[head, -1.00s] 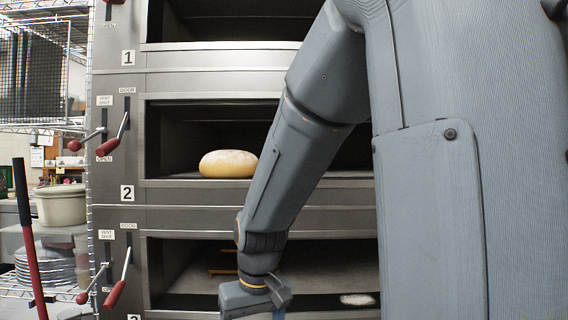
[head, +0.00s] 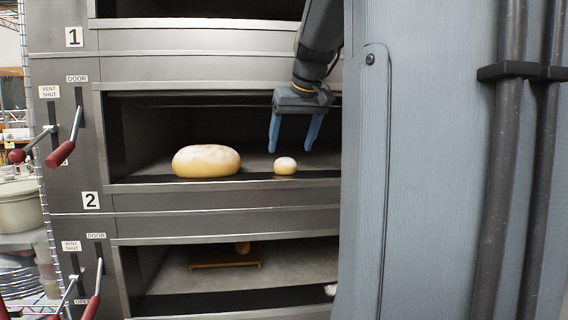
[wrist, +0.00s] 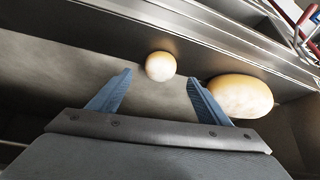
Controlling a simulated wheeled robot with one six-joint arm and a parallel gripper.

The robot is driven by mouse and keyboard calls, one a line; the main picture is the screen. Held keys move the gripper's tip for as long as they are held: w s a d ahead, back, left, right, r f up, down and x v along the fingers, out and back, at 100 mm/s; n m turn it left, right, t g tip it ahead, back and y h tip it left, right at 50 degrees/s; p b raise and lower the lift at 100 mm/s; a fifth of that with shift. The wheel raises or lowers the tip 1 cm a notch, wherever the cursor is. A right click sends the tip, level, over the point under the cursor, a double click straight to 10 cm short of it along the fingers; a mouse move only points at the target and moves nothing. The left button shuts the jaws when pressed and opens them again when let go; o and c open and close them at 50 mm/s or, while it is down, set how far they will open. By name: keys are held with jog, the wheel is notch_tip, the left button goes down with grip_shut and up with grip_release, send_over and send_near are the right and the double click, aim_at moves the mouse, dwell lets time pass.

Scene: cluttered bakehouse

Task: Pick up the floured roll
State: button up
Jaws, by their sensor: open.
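The floured roll (head: 285,165) is small, round and golden with a white dusted top. It sits near the front edge of oven deck 2, right of a larger floured loaf (head: 207,161). My gripper (head: 290,149) is open and empty, its two blue fingers pointing down just above and about the roll in the head view. In the wrist view the roll (wrist: 160,66) lies just beyond the fingertips, about midway between them. The larger loaf (wrist: 240,96) is beside and partly behind the right finger there.
The loaf stands close to the roll. The deck's ceiling and front frame (head: 220,189) bound the opening. The deck below holds a yellow rack (head: 225,264) with a small roundish item above it. Red-handled levers (head: 62,152) stand at the left.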

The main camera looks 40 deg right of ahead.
aim_at(287, 159)
jog(key=p+x, duration=0.1)
jog(key=x, duration=0.6)
jog(key=shift+f+p, duration=0.15)
jog(key=shift+p, duration=0.25)
jog(key=c, duration=0.9)
